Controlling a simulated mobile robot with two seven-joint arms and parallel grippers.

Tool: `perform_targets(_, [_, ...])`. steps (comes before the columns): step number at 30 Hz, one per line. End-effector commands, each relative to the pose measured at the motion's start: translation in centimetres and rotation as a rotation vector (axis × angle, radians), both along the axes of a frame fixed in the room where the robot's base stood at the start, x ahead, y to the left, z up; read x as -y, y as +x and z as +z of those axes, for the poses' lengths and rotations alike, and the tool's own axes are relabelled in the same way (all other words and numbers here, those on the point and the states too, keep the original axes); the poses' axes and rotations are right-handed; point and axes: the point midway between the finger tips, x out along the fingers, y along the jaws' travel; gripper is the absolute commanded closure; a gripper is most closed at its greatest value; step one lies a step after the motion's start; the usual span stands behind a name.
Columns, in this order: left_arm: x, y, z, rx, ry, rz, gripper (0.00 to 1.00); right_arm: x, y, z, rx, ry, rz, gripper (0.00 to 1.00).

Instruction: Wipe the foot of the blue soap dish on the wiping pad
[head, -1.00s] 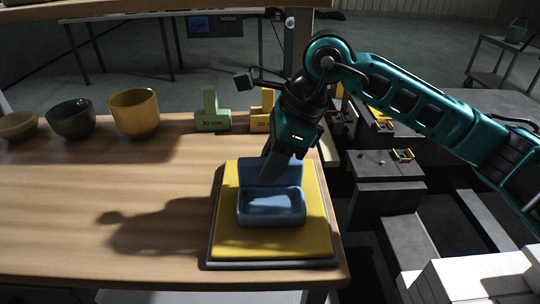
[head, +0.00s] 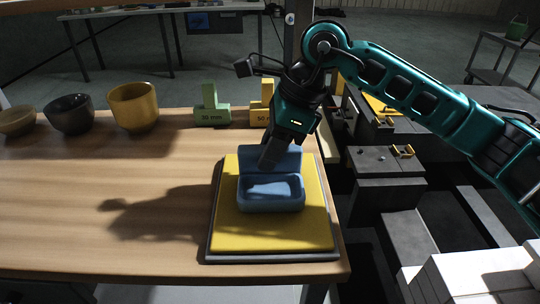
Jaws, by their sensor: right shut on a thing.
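The blue soap dish (head: 271,195) has a shallow basin in front and a raised back wall. It sits upright over the yellow wiping pad (head: 270,235), which lies on a grey base at the table's right front corner. The dish appears to be at the pad's surface; I cannot tell whether its foot, which is hidden, touches it. My right gripper (head: 269,160) comes from above and is shut on the dish's back wall. My left gripper is not in view.
A yellow bowl (head: 134,107), a dark bowl (head: 70,114) and a tan bowl (head: 16,120) stand at the back left. A green block (head: 211,108) and a yellow block (head: 262,107) stand behind the pad. The table's left middle is clear.

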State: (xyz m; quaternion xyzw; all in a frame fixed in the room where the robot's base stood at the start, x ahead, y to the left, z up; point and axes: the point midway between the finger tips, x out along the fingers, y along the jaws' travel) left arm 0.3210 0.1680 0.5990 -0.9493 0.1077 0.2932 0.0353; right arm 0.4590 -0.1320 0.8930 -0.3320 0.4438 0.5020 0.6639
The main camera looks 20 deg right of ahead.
Motion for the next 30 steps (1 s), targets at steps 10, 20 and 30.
perform_targets(10, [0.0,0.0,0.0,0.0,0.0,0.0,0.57,0.6,1.8,0.1,0.0,-0.001,-0.004,1.0])
perform_targets(20, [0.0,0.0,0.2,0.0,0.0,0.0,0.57,1.1,3.9,0.3,0.002,0.001,-0.002,1.0])
perform_targets(30, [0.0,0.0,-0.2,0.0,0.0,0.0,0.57,0.7,2.5,0.1,0.003,0.001,0.001,1.0])
